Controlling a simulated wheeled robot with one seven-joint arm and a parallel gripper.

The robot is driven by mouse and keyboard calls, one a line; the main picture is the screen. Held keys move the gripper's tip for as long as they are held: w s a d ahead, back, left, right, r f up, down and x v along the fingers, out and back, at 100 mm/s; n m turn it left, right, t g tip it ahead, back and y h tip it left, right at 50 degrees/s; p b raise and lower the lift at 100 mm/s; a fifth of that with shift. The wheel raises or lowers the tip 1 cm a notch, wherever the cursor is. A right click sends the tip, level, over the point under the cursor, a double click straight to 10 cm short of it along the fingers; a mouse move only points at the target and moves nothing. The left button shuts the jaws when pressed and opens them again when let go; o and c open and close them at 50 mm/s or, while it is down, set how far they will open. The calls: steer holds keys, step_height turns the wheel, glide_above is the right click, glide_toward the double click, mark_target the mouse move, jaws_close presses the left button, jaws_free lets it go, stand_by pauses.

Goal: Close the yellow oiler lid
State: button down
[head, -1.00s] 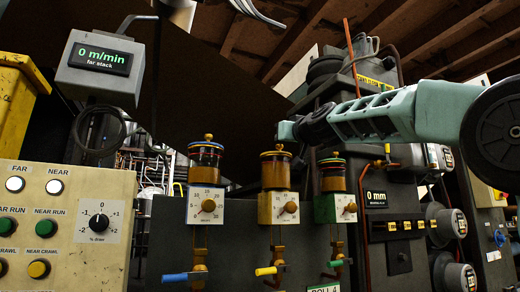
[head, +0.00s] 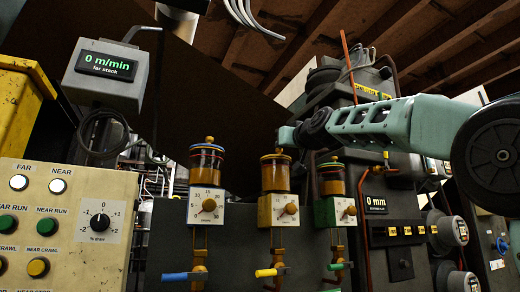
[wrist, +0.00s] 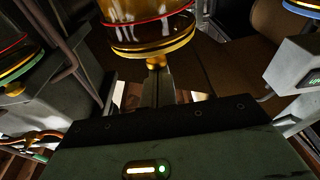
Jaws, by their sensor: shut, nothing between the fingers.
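The yellow oiler stands in the middle of three oilers, with an amber glass cup (head: 276,177) above a yellow dial box (head: 278,210). Its round yellow lid (head: 276,157) lies across the top of the cup, with a small knob on it; I cannot tell whether it is fully seated. My gripper (head: 285,137) is shut and empty, just above and right of the lid. In the wrist view the oiler appears upside down at the top, with its lid (wrist: 153,48) and brass knob (wrist: 156,62). The shut fingers (wrist: 157,85) are close to the knob; contact is unclear.
A blue-lidded oiler (head: 206,160) stands left and a green-lidded oiler (head: 332,178) close on the right. A thin red pipe (head: 348,70) rises behind my arm. A grey display box (head: 112,70) hangs at upper left. Space above the blue oiler looks clear.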

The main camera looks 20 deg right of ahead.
step_height(320, 180, up, 4)
steer(key=p, duration=0.4)
steer(key=shift+w+a, duration=0.1)
steer(key=shift+a, duration=0.05)
steer(key=s+f+b, duration=0.3)
steer(key=s, duration=0.6)
steer(key=shift+s, duration=0.35)
